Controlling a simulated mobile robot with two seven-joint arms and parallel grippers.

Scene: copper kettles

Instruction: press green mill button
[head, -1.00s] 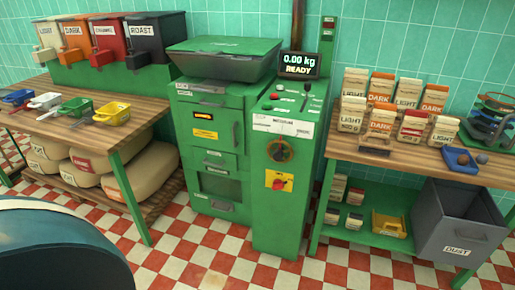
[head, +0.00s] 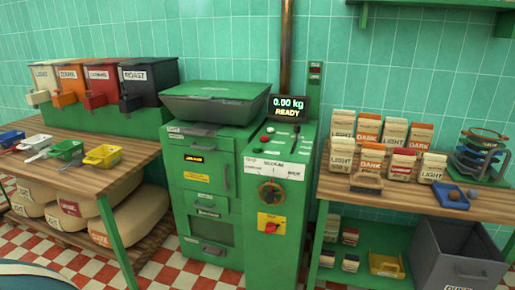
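The green mill (head: 212,185) stands against the tiled wall in the middle of the head view, with a dark-edged hopper on top. Its control panel (head: 284,150) is on the right section, sloping toward me. A small green button (head: 271,129) shows near the panel's upper left, with a red button (head: 264,139) just below it. The display (head: 288,107) above the panel reads 0.00 kg READY. A red knob on a yellow plate (head: 271,224) is lower on the front. Neither of my grippers is in view.
A wooden table (head: 137,149) on the left holds colored scoops and labeled bins. A shelf table (head: 330,186) on the right holds coffee bags, with a grey dust bin (head: 455,256) in front. Checkered floor shows in front of the mill.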

